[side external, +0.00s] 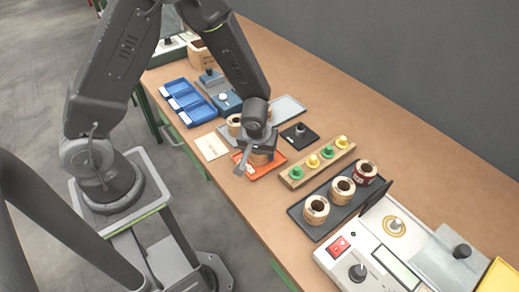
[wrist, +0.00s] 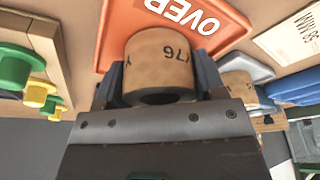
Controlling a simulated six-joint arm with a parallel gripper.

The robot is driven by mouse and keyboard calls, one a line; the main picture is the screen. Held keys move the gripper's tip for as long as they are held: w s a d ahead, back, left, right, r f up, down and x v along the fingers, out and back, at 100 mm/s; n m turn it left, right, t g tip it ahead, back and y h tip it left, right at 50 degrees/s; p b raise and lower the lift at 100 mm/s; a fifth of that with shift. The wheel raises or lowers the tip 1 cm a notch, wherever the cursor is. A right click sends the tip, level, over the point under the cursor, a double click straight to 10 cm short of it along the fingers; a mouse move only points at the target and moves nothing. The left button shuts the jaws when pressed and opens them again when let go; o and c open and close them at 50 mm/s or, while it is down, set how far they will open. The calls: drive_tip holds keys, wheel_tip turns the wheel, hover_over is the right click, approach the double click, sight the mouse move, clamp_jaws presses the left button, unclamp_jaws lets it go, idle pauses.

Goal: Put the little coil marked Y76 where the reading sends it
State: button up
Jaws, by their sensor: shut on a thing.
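The tan coil (wrist: 160,58) with "Y" and "76" printed on its side is between the fingers of my gripper (wrist: 160,82) in the wrist view. My gripper is shut on it. Behind the coil is an orange tray (wrist: 113,32) with "OVER" in white letters. In the side view my gripper (side external: 259,150) and the coil (side external: 262,158) are over the orange tray (side external: 277,159). I cannot tell whether the coil touches the tray floor. My gripper hides part of the coil and tray in that view.
A second tan coil (side external: 234,120) stands close behind my gripper. A wooden rack (side external: 295,180) with green and yellow pegs and a dark tray (side external: 312,234) of three coils lie to the right. Blue bins (side external: 186,102) and a white card (side external: 211,146) lie to the left.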

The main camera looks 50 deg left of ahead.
sight(256, 154)
drive_tip(key=o, duration=1.1)
drive_tip(key=shift+f, duration=0.1)
drive_tip(key=v, duration=1.2)
drive_tip(key=shift+r, duration=0.3)
drive_tip(key=s+r+m+t, duration=0.1)
drive_tip(key=s+r+m, duration=0.1)
drive_tip(key=s+r, duration=0.2)
drive_tip(key=s+a+r+m+t+h, duration=0.1)
drive_tip(key=s+r+m, duration=0.2)
drive_tip(key=r, duration=0.4)
drive_tip(key=s+r+m+t, duration=0.1)
drive_tip(key=s+r+m, duration=0.1)
drive_tip(key=s+r, duration=0.3)
drive_tip(key=shift+s+a+r+m+h, duration=0.3)
drive_tip(key=shift+s+a+m+h, duration=0.1)
drive_tip(key=shift+s, duration=0.15)
